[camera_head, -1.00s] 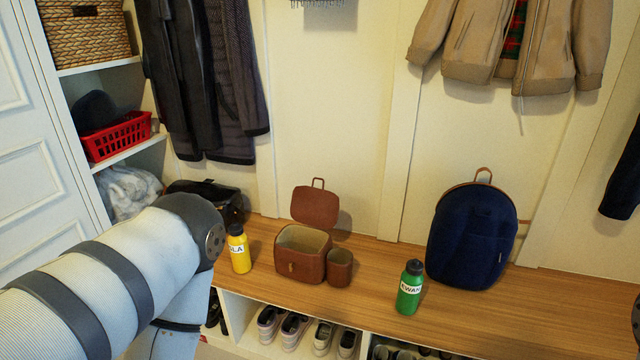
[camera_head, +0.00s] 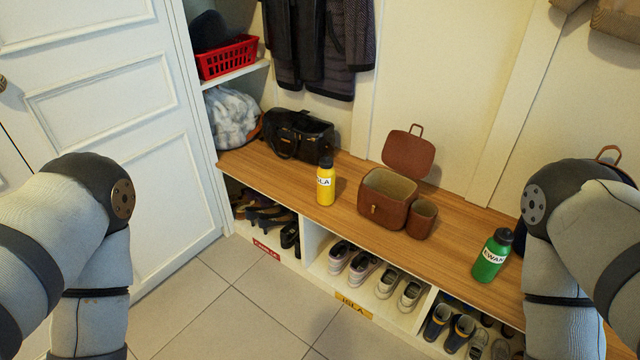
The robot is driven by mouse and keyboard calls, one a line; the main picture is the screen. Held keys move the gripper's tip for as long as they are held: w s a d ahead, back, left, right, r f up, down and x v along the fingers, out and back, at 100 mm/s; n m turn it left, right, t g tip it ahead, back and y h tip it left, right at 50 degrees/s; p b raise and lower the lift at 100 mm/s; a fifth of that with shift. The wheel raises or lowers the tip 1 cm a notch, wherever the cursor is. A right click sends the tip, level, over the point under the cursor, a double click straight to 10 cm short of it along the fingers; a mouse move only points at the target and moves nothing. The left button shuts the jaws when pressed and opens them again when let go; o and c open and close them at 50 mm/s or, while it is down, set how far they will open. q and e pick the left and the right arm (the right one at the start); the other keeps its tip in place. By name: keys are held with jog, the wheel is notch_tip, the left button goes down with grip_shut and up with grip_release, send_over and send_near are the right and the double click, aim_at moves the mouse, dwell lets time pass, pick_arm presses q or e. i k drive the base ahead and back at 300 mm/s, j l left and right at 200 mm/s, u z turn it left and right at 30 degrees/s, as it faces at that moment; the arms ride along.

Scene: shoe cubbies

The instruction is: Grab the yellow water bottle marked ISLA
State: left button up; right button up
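The yellow water bottle (camera_head: 326,183) with a black cap stands upright on the wooden bench top. Its white label is partly turned away and shows "SLA". It stands between a black handbag and an open brown leather case. My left arm is at the left edge and my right arm at the right edge of the view. Both grippers are out of the picture, and neither arm touches the bottle.
The black handbag (camera_head: 298,136) is left of the bottle; the open brown case (camera_head: 385,198) and brown cup (camera_head: 421,219) are right. A green bottle marked EWAN (camera_head: 492,256) stands further right. Shoe cubbies with shoes (camera_head: 352,265) lie below the bench (camera_head: 262,172). The tiled floor (camera_head: 235,310) in front is clear.

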aim_at(326, 173)
jog(key=i, duration=1.05)
